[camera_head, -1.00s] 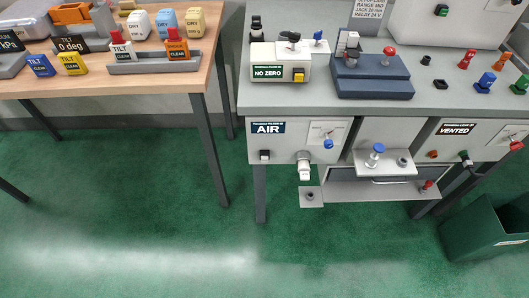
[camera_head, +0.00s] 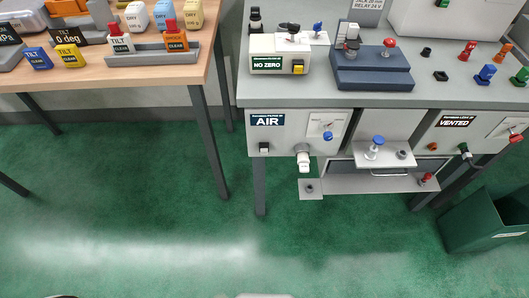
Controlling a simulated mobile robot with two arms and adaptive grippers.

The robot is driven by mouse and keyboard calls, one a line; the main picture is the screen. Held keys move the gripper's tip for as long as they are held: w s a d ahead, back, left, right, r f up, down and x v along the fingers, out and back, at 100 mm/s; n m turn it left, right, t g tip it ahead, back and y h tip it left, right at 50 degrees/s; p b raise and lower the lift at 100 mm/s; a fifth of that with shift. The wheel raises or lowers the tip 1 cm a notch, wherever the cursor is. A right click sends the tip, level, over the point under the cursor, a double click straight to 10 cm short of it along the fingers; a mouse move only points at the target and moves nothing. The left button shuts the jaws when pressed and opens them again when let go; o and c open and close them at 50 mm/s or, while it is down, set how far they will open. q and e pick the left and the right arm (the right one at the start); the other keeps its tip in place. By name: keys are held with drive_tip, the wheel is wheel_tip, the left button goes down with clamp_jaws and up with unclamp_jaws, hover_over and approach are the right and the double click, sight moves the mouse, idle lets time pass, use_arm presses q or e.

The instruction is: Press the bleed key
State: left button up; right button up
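No control reads as "bleed", so I cannot tell which one is the bleed key. The bench front carries a box labelled AIR (camera_head: 287,141), with a black switch (camera_head: 264,147), a blue-handled lever (camera_head: 327,134) and a white fitting (camera_head: 303,161) below it. At the right is a box labelled VENTED (camera_head: 480,139), with an orange button (camera_head: 433,146), a green knob (camera_head: 463,149) and a red-handled lever (camera_head: 515,136). Between them, a blue knob (camera_head: 377,142) stands on a small shelf. On the bench, a box labelled NO ZERO (camera_head: 279,55) has a yellow button (camera_head: 298,67). Neither gripper is in view.
A wooden table (camera_head: 120,72) with labelled blocks stands at left. The grey bench (camera_head: 430,95) also carries a dark blue stepped block (camera_head: 372,79) and several coloured knobs. A green bin (camera_head: 475,225) stands at lower right. The green floor (camera_head: 140,210) in front is clear.

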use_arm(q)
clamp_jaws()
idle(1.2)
